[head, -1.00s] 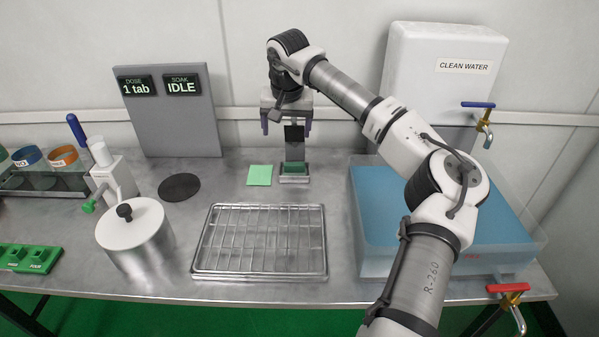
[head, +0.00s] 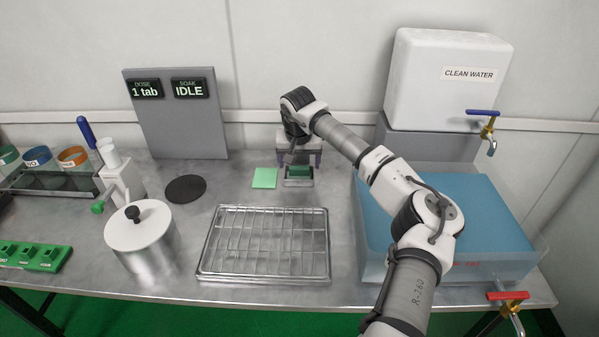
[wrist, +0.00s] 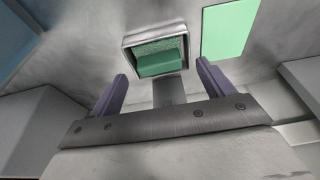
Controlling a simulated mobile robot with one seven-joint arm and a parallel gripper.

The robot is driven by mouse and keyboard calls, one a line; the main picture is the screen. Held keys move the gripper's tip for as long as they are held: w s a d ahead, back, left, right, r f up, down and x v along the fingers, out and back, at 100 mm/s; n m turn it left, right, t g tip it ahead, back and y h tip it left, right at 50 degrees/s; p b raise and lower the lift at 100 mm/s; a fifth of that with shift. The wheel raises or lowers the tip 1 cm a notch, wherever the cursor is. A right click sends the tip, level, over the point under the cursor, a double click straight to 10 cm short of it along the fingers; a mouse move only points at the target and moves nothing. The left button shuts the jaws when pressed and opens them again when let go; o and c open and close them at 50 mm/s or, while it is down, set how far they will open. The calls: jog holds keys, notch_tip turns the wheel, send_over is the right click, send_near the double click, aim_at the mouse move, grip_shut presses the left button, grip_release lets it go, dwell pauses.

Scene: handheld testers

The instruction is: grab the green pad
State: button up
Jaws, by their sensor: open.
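A dark green pad (head: 299,171) sits in a small square metal tray (head: 299,184) at the back of the steel table. The wrist view shows the pad (wrist: 160,60) as a raised block on a green base inside the tray (wrist: 185,35). A flat light green square (head: 264,178) lies just left of the tray in the head view; it also shows in the wrist view (wrist: 229,28). My gripper (head: 299,160) is open and empty, just behind and above the tray. In the wrist view its two fingers (wrist: 161,74) are spread wide, on either side of the tray's near edge.
A wire rack tray (head: 265,245) lies in front. A lidded steel pot (head: 142,238) and a black disc (head: 185,188) are to the left. A water-filled basin (head: 450,225) stands right. A grey display panel (head: 176,128) stands behind left.

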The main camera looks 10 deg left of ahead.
jog(key=shift+x, duration=0.95)
jog(key=shift+r, duration=0.1)
jog(key=c, duration=1.1)
